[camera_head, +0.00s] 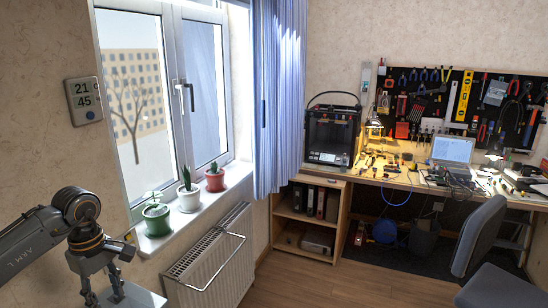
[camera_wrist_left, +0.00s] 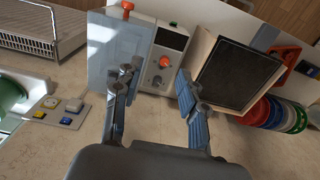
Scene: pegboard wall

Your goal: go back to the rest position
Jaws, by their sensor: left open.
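My left arm comes in at the lower left of the head view. My left gripper (camera_head: 108,290) points down beside the wall, below the window sill. In the left wrist view the two fingers of the left gripper (camera_wrist_left: 157,82) stand apart, with nothing held between them. Beyond the fingers is a grey device with an orange knob (camera_wrist_left: 164,62). My right gripper is not in view.
Potted plants, including a green pot (camera_head: 157,219), stand on the sill near my left arm. The radiator (camera_head: 212,262) is right of the gripper. A black-faced box (camera_wrist_left: 236,78) and coloured rings (camera_wrist_left: 270,115) show in the wrist view. The workbench (camera_head: 400,177) is farther back.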

